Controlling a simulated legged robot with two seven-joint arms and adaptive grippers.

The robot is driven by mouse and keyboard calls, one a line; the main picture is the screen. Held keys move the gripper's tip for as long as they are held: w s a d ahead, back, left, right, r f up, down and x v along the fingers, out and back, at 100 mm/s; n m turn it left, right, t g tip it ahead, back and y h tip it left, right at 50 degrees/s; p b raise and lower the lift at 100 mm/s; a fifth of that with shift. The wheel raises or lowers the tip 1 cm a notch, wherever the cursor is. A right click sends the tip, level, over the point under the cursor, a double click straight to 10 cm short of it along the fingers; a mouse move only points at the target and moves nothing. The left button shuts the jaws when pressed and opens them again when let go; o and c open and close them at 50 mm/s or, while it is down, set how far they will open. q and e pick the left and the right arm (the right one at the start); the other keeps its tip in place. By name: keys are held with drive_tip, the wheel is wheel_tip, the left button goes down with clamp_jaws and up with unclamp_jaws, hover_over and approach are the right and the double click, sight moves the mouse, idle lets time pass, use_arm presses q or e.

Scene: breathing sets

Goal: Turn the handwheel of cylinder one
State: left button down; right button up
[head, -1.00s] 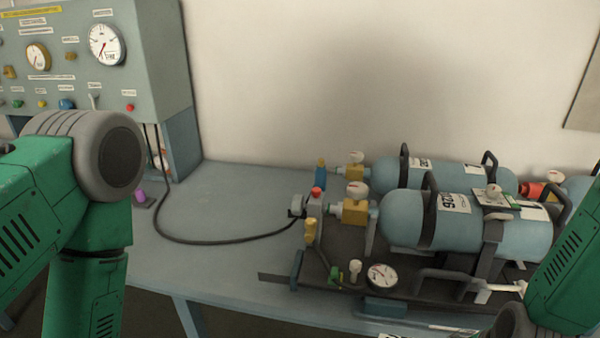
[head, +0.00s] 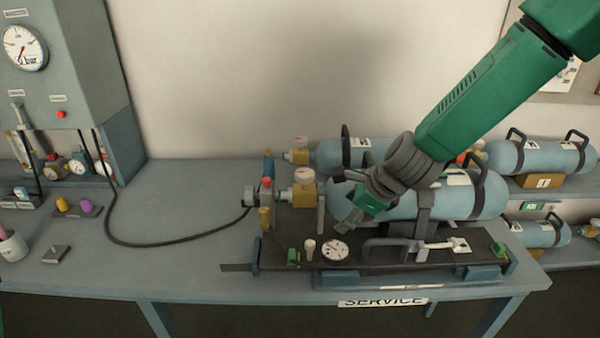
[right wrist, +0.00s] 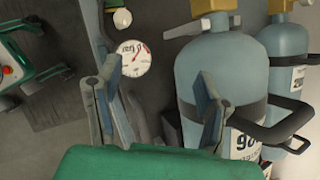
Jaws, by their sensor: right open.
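Two pale blue cylinders lie side by side on the bench, a front one (head: 470,203) and a rear one (head: 335,153). At the front one's left end is a brass valve (head: 303,193) with a pale round handwheel (head: 304,176); the rear one has a similar handwheel (head: 300,143). I cannot tell which is cylinder one. My right gripper (head: 368,203) is in front of the front cylinder, right of its valve. In the right wrist view its fingers (right wrist: 158,100) are apart and empty, with a cylinder (right wrist: 215,75) at right and its brass valve (right wrist: 208,6) at the top edge.
A pressure gauge (head: 335,250) and a dark carrying handle (head: 390,246) are on the dark backplate. A black hose (head: 165,243) curves over the left bench. A gauge panel (head: 85,60) stands at left. More cylinders (head: 545,157) lie at far right. The bench's middle left is clear.

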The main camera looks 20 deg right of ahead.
sight(305, 172)
drive_tip(key=w+r+m+t+y, duration=0.2)
drive_tip(key=w+r+m, duration=0.35)
drive_tip(key=r, duration=0.55)
drive_tip(key=x, duration=1.2)
drive_tip(key=shift+a+r+p, duration=0.15)
drive_tip(key=shift+a+p, duration=0.15)
drive_tip(key=shift+a, duration=0.05)
drive_tip(key=shift+w+a+f, duration=0.15)
drive_tip(key=shift+w+f, duration=0.3)
drive_tip(key=shift+f, duration=0.15)
drive_tip(key=shift+a, duration=0.1)
drive_tip(key=shift+c, duration=0.4)
drive_tip(key=c, duration=1.1)
